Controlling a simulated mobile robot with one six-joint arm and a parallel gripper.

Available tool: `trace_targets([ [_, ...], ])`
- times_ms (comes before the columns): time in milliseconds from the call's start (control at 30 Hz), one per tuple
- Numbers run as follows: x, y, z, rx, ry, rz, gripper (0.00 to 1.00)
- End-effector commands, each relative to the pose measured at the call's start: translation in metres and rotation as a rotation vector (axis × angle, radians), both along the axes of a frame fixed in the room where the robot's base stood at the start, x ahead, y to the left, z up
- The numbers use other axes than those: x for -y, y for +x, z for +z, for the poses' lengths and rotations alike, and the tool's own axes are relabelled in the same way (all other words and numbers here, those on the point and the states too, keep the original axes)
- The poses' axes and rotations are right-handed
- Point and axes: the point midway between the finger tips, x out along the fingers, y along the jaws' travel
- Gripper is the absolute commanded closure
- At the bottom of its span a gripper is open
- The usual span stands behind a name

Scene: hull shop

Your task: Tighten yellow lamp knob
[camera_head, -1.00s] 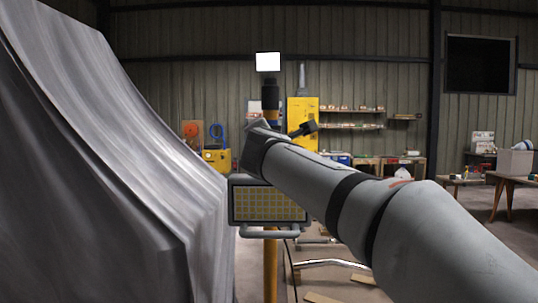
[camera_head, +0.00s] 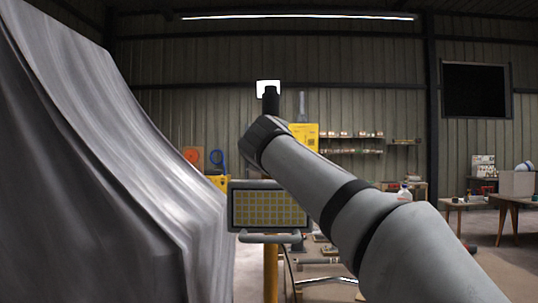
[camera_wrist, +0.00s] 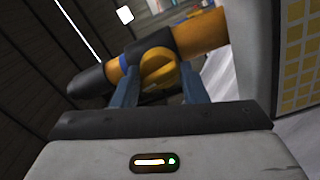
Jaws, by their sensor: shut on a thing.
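The yellow knob (camera_wrist: 158,68) sits on the side of an orange-yellow post (camera_wrist: 200,36) in the wrist view. My gripper (camera_wrist: 157,88) is shut on the knob, with one blue-grey finger on each side of it. A black sleeve (camera_wrist: 93,82) covers one end of the post. In the head view the lamp panel (camera_head: 268,209) has a grey frame and a yellow grid, and the yellow post (camera_head: 270,272) runs below it. My arm hides the knob and my fingers in the head view.
A large grey hull-like surface (camera_head: 120,170) fills the left of the head view, close to the lamp. Shelves (camera_head: 350,150) and a yellow cabinet (camera_head: 304,134) stand at the back. A table (camera_head: 507,200) is at the far right, with open floor before it.

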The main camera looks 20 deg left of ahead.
Motion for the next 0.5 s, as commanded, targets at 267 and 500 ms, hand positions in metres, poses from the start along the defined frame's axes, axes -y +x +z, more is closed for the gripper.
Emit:
trace_targets([
  [267,-0.0002,0.0007,-0.0022,-0.035,0.137,-0.001,0.84],
  [500,0.0000,0.0007,-0.0014,-0.046,0.185,-0.001,0.84],
])
